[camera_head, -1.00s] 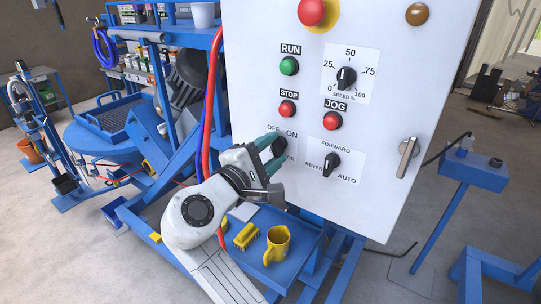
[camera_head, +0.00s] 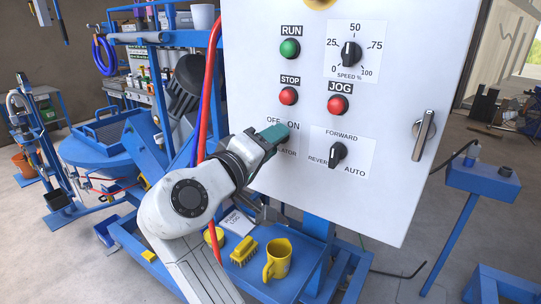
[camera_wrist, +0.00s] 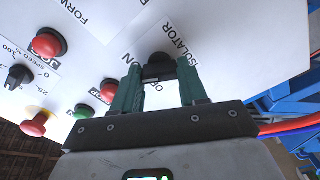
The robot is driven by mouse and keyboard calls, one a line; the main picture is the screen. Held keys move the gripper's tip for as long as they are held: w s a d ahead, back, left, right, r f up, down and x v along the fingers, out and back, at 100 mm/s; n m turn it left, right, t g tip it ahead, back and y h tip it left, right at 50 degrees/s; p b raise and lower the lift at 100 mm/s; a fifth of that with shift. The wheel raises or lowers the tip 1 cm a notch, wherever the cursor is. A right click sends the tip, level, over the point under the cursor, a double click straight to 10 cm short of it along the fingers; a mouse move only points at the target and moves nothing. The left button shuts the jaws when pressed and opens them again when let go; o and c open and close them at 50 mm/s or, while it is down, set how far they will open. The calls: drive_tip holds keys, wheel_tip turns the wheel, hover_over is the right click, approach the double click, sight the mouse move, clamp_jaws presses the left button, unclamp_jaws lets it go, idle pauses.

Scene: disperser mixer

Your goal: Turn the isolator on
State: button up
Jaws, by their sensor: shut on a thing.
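The isolator knob is a black rotary switch at the lower left of the white control panel (camera_head: 385,65), with OFF and ON printed above it. In the wrist view the black isolator knob (camera_wrist: 160,68) sits between my green fingertips. My gripper (camera_head: 277,136) is against the panel at the isolator and hides the knob in the head view. It also shows in the wrist view (camera_wrist: 161,78), with its fingers shut on the knob. The way the knob points cannot be made out.
A green RUN button (camera_head: 290,48), red STOP button (camera_head: 289,96) and red JOG button (camera_head: 338,105) are above the isolator. A black FORWARD/REVERSE/AUTO selector (camera_head: 338,154) is to its right.

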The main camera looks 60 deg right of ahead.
drive_tip(key=shift+f+m+b, duration=0.2)
drive_tip(key=shift+m+b, duration=0.65)
drive_tip(key=shift+m, duration=0.15)
drive_tip(key=o, duration=1.1)
drive_tip(key=shift+r, duration=0.15)
drive_tip(key=shift+c, duration=0.2)
drive_tip(key=shift+a, duration=0.1)
drive_tip(key=a+b, duration=0.1)
drive_tip(key=a, duration=0.9)
drive_tip(key=shift+s+a, duration=0.2)
drive_tip(key=shift+a, duration=0.15)
